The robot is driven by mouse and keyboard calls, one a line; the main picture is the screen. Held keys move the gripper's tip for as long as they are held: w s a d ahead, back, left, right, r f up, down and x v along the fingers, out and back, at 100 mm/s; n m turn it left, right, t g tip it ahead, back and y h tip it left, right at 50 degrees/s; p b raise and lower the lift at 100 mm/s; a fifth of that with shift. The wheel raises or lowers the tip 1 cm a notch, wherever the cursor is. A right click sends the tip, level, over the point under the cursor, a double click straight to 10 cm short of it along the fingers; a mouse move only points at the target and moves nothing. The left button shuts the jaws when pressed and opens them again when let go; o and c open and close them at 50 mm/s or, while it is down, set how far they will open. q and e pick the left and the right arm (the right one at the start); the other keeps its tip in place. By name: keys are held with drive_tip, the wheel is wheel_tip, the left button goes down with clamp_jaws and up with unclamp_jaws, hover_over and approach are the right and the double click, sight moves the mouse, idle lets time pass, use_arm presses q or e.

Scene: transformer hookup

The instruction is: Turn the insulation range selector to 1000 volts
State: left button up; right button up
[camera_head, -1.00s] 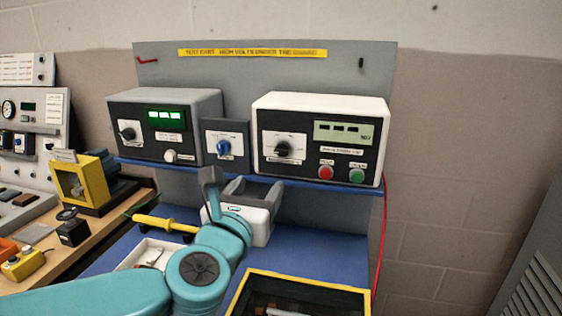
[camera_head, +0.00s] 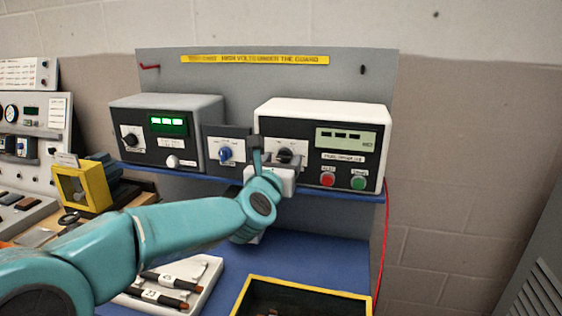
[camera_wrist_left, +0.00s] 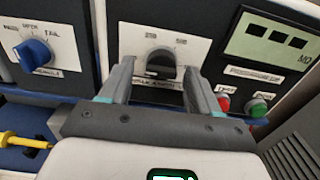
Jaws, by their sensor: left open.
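The insulation range selector is a black knob (camera_head: 285,153) on a white dial plate at the left of the white-cased meter (camera_head: 322,113). In the left wrist view the knob (camera_wrist_left: 161,64) shows with marks around it, some reading 250 and 500. My left gripper (camera_head: 274,153) is in front of the plate. In the wrist view its open fingers (camera_wrist_left: 157,76) stand on either side of the knob's lower part, with a gap on each side. Contact cannot be told. The lower marks are partly hidden by the gripper.
A blue selector knob (camera_head: 225,154) sits on a small panel just left. A red button (camera_head: 327,179) and a green button (camera_head: 358,182) are below the meter's display. A grey-cased unit (camera_head: 165,130) stands further left. A yellow-rimmed tray (camera_head: 300,286) is on the blue bench below.

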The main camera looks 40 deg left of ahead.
use_arm(q)
drive_tip(key=shift+w+f, duration=0.1)
drive_tip(key=shift+w, duration=0.05)
drive_tip(key=shift+c, duration=0.8)
drive_tip(key=c, duration=0.9)
drive_tip(key=shift+o, duration=0.2)
